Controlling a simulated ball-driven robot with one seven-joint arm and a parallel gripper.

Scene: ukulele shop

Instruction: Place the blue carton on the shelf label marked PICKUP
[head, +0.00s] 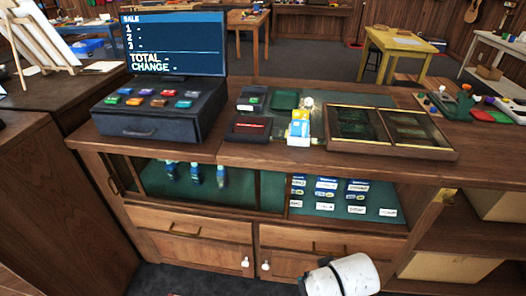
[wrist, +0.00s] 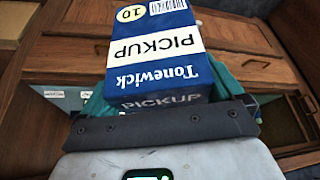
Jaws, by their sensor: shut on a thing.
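The blue carton (wrist: 125,58) fills the upper middle of the wrist view. It is blue and white, with PICKUP, Tonewick and the number 10 printed on it, upside down in this view. In the head view, the display shelf (head: 300,207) under the counter has a green base with several small white and blue labels (head: 357,187). Their print is too small to read, so I cannot tell which is marked PICKUP. The carton does not show in the head view.
The wooden counter (head: 270,158) bears a till (head: 160,110), a glass-topped case (head: 390,130) and a small yellow, blue and white stack (head: 299,128). Drawers and cupboard doors (head: 195,250) lie below the shelf. My white arm link shows at the bottom.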

